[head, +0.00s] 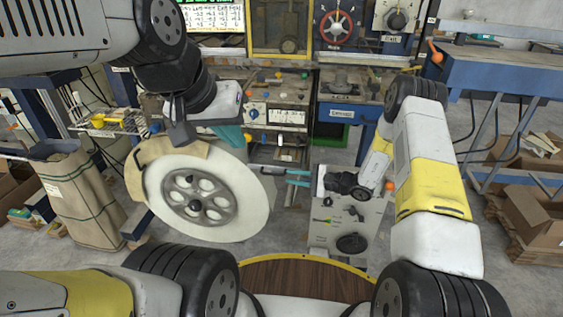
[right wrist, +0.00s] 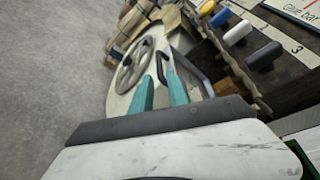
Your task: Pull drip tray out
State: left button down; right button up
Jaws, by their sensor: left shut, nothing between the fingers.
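My right gripper (head: 290,178) reaches leftward toward the front of the glue bench. Its two teal fingers also show in the right wrist view (right wrist: 158,72), parted, with a gap between them. A dark loop handle (right wrist: 194,70) lies close beside the fingertips in that view; whether it touches them I cannot tell. In the head view the handle (head: 270,170) shows as a dark bar just left of those fingers. The drip tray's body cannot be clearly made out. My left gripper (head: 232,136), with teal fingers, is shut and empty above the large white wheel.
The large white wheel (head: 240,205) with a grey hub stands close left of the handle. The bench (head: 285,92) has coloured knobs, including a blue one (right wrist: 221,18). A grey control box (head: 345,225) stands below my right forearm. A paper sack (head: 80,200) stands at left.

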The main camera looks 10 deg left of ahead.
aim_at(280, 175)
jog(key=x, duration=0.7)
jog(key=shift+a, duration=0.15)
jog(key=shift+c, duration=0.2)
grip_shut()
jog(key=shift+s+f, duration=0.1)
dwell(0.9)
